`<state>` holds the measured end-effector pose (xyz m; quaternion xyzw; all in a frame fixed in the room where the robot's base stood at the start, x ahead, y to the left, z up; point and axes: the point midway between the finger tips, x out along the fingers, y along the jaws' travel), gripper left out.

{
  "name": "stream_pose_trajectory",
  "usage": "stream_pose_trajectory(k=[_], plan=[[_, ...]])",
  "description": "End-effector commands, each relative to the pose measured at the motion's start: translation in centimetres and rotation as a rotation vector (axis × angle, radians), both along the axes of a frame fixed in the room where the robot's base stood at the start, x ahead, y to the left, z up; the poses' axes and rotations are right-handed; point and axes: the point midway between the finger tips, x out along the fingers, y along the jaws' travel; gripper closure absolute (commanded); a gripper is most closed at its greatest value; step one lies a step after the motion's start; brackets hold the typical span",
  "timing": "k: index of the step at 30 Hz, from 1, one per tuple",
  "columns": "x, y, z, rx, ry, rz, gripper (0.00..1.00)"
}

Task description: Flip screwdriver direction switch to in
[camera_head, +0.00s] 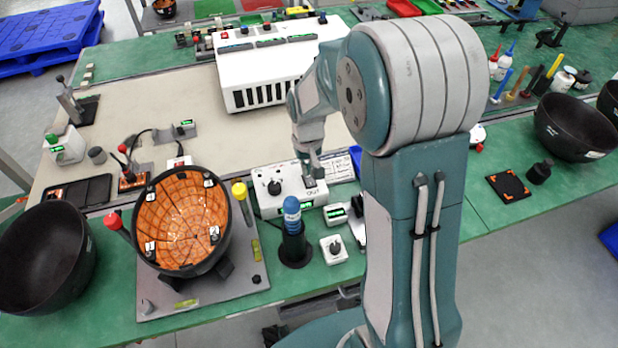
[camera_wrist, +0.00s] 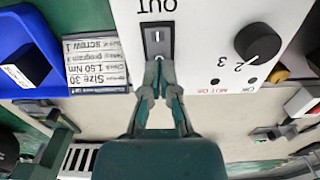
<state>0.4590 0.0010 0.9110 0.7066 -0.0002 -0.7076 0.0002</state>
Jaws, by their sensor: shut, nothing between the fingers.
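The direction switch (camera_wrist: 158,38) is a dark rocker with a white bar mark on the white screwdriver control box (camera_head: 265,205). The word OUT is printed at one end of it, upside down in the wrist view. My gripper (camera_wrist: 160,68) is shut and empty, its fingertips at the switch end opposite the OUT label. Whether they touch the rocker is unclear, and they hide that end and any label there. In the head view my gripper (camera_head: 313,175) is over the right part of the box. A blue screwdriver (camera_head: 292,210) stands upright in a black holder in front.
A black knob (camera_wrist: 257,42) sits on the same box beside the switch. A printed label (camera_wrist: 97,62) and a blue bin (camera_wrist: 25,50) lie on the other side. An orange-lined bowl (camera_head: 182,222) stands left of the box, and a small white knob unit (camera_head: 333,250) in front.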

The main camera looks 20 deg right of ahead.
Motion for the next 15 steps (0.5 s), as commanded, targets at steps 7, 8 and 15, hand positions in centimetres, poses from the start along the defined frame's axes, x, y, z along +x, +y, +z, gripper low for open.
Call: stream_pose_trajectory(k=[7, 8, 15], plan=[[-0.01, 0.0, -0.35, 0.0, 0.0, 0.0, 1.0], [-0.01, 0.0, -0.39, 0.0, 0.0, 0.0, 1.0], [-0.02, 0.0, -0.71, 0.0, 0.0, 0.0, 1.0]])
